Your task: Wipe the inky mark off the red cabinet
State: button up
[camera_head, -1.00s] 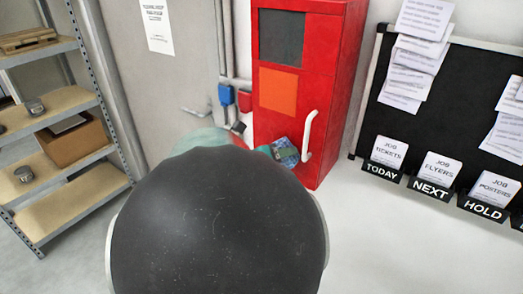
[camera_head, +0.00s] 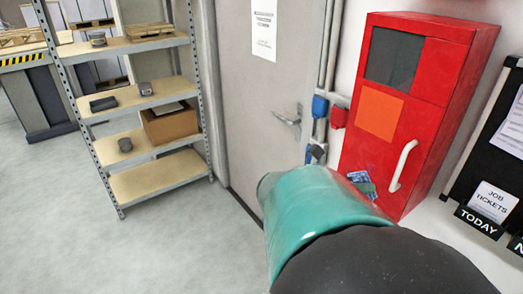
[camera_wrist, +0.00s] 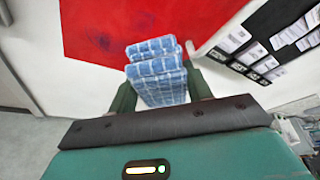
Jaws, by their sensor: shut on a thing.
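The red cabinet (camera_head: 421,130) stands against the white wall at the right of the head view, with a dark window, an orange panel and a white handle (camera_head: 402,165). In the wrist view its red face (camera_wrist: 170,18) fills the top, with a faint dark inky smudge (camera_wrist: 98,38) left of centre. My gripper (camera_wrist: 160,88) is shut on a folded blue checked cloth (camera_wrist: 155,50). The cloth overlaps the cabinet's lower edge in view, right of and below the smudge; I cannot tell whether it touches. In the head view my arm hides most of the gripper and cloth.
A grey door (camera_head: 250,95) and blue and red wall sockets (camera_head: 338,117) are left of the cabinet. A shelf unit (camera_head: 150,98) with a cardboard box stands further left. A black board with paper holders (camera_head: 487,205) hangs at right. The floor at left is clear.

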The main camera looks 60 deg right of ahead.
jog(key=shift+w+a, duration=0.2)
jog(key=shift+a, duration=0.2)
jog(key=shift+a, duration=0.1)
jog(key=shift+w+a, duration=0.3)
jog(key=shift+a, duration=0.35)
jog(key=shift+w+a, duration=0.3)
jog(key=shift+a, duration=0.3)
